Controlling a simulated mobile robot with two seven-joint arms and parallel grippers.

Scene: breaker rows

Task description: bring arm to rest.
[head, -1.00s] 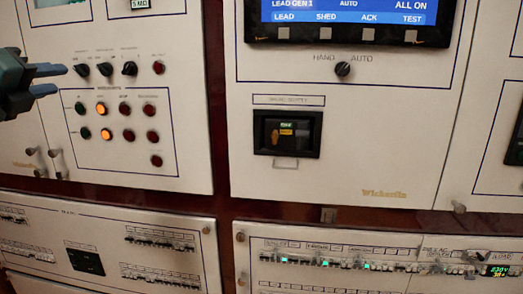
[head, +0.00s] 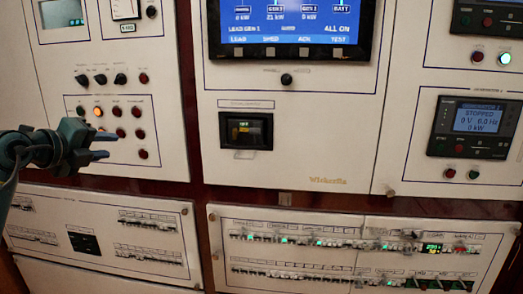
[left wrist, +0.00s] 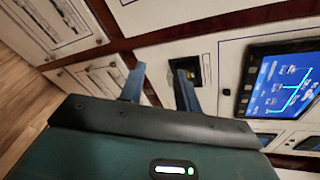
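My left gripper (head: 103,147) comes in from the left in the head view, in front of the left white panel. Its two blue-grey fingers are apart with nothing between them. The left wrist view shows the same open fingers (left wrist: 157,84), with panels and a dark red frame beyond them. I see no contact with a panel. My right gripper is in neither view.
A wall of white panels faces me. It holds a large blue screen (head: 290,22), a black breaker unit (head: 246,130), a left panel with knobs and lamps (head: 66,88), breaker rows (head: 330,242) below, and a generator display (head: 478,120) at right. Wooden floor (left wrist: 22,85) shows in the wrist view.

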